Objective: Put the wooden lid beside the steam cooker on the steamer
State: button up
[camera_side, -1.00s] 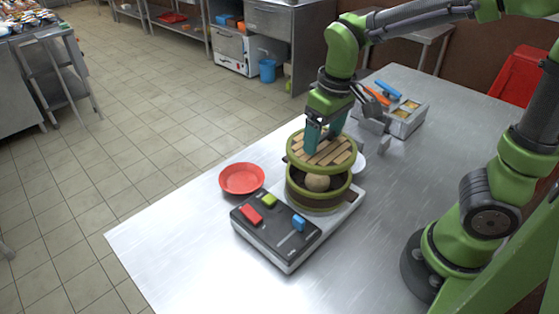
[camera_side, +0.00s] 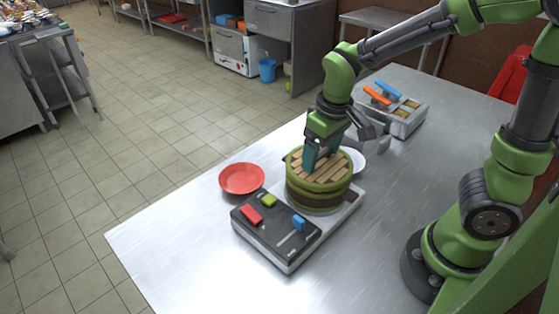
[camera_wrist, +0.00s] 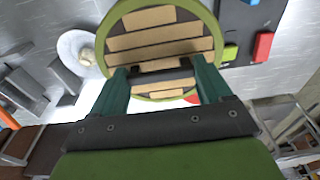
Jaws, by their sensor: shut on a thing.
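The round wooden lid (camera_side: 330,174) has light slats, a green rim and a dark handle bar; it also fills the upper middle of the wrist view (camera_wrist: 158,42). My gripper (camera_side: 308,168) is shut on the lid's handle, with its teal fingers on either side of the bar in the wrist view (camera_wrist: 162,76). The lid sits over the top of the round steamer (camera_side: 318,198), looks about level, and shows no clear gap. The steamer's inside is hidden. The steamer stands on the steam cooker, whose black control panel (camera_side: 272,236) is at its front left.
The panel carries a red, a green and a blue control. A red bowl (camera_side: 241,179) is left of the steamer. A white plate (camera_side: 358,161) is close behind it on the right. A metal container (camera_side: 405,118) with orange and blue handles stands at the back.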

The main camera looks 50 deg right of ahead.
aim_at(326, 172)
jog(key=shift+f, duration=0.55)
jog(key=o, duration=1.1)
notch_tip(326, 172, up, 16)
jog(key=s, duration=0.2)
jog(key=s+f+m+t+y, duration=0.2)
jog(key=s+f+m+t, duration=0.1)
jog(key=s+m+t, duration=0.1)
jog(key=shift+s+a+f+t, duration=0.3)
jog(key=shift+s+a+t, duration=0.1)
jog(key=shift+s+t, duration=0.5)
